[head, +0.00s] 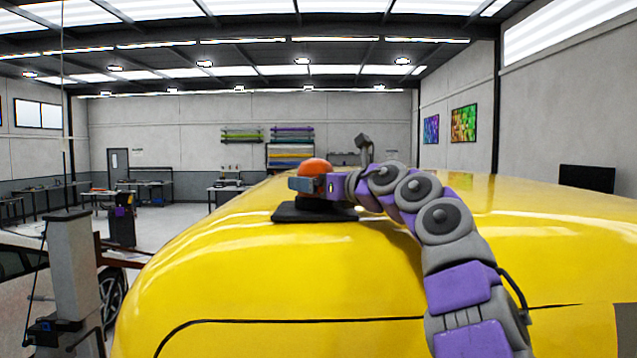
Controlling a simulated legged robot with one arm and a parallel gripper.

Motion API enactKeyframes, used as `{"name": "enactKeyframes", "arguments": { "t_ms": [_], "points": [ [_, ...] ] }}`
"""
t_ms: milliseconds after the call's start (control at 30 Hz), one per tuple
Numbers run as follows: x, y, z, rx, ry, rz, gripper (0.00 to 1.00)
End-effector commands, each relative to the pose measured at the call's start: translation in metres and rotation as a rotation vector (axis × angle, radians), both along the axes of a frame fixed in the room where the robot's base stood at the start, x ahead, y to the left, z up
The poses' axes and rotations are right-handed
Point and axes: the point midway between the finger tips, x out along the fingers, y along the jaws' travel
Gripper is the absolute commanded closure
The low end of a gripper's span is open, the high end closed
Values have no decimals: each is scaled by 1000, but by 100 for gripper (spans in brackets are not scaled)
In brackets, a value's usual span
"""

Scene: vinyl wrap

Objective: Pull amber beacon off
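The amber beacon (314,167) is an orange dome on a flat black base (298,213). It sits on the rounded yellow vehicle roof (280,255), near the middle of the head view. My gripper (305,184) is right at the beacon, reaching in from the right, and covers its lower front. The orange top shows above the gripper. The fingers overlap the beacon in this view, and I cannot tell whether they are closed on it. The base appears to rest on the roof.
Workbenches and a rack of coloured rolls (291,157) are along the far wall. A dark screen (587,179) is at the right.

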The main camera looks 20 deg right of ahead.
Motion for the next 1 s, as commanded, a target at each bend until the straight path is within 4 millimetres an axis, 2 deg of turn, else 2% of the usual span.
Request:
{"name": "enactKeyframes", "arguments": {
  "t_ms": [67,700,733,1000],
  "points": [
    [0,0,1,-1,0,-2,7],
    [0,-2,-1,1,1,-2,68],
    [0,-3,0,2,1,-2,14],
    [0,-3,-1,1,0,-2,40]
  ]
}}
